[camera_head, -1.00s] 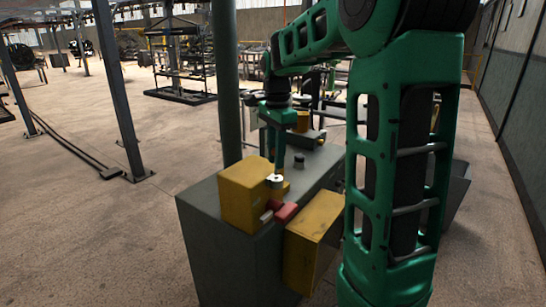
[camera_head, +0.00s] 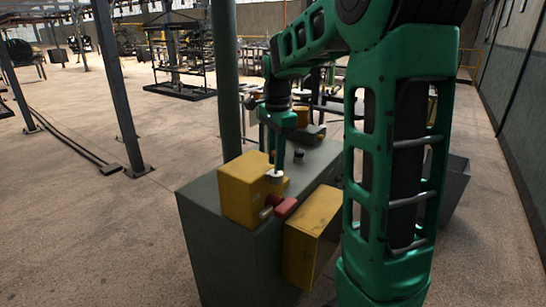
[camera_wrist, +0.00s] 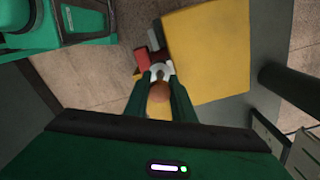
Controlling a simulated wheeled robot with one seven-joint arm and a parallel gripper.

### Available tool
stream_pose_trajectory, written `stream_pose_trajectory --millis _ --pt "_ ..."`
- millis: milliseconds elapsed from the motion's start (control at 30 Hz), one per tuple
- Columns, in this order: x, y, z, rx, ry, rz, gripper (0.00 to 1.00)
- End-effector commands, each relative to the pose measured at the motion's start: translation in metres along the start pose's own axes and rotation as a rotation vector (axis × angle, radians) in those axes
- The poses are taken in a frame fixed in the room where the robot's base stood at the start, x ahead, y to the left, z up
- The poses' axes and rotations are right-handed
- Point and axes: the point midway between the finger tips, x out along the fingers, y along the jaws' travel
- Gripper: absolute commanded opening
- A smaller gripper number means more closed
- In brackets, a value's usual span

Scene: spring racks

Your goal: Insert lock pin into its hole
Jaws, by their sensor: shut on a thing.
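My gripper (camera_head: 276,158) points down over the yellow block on the grey cabinet. Its fingers are shut on the lock pin, which has an orange-brown rounded top (camera_head: 273,154) and a white collar (camera_head: 275,174). In the wrist view the pin's rounded top (camera_wrist: 159,92) sits between the fingertips (camera_wrist: 160,84), with the white part (camera_wrist: 160,71) just beyond. A red block (camera_head: 286,208) with a pale rod end (camera_head: 266,212) lies just below the pin; it also shows in the wrist view (camera_wrist: 142,60). The pin's lower end and its hole are hidden.
The yellow block (camera_head: 240,190) stands on the grey cabinet (camera_head: 225,255). A second yellow box (camera_head: 312,240) hangs on its side. A dark knob (camera_head: 298,155) sits on the cabinet top. A green post (camera_head: 228,80) rises behind. Floor at left is open.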

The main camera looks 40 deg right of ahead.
Motion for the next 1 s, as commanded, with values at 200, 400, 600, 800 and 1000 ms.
stream_pose_trajectory --millis 200,400,600,800,1000 --pt "0.005 0.000 0.000 0.000 0.000 0.001 0.00" --pt "0.009 0.000 0.000 0.000 0.000 0.000 0.00" --pt "0.013 0.000 0.000 0.000 0.000 0.000 0.00" --pt "0.018 0.000 0.000 0.000 0.000 0.001 0.00" --pt "0.022 0.000 0.000 0.000 0.000 0.000 0.00"
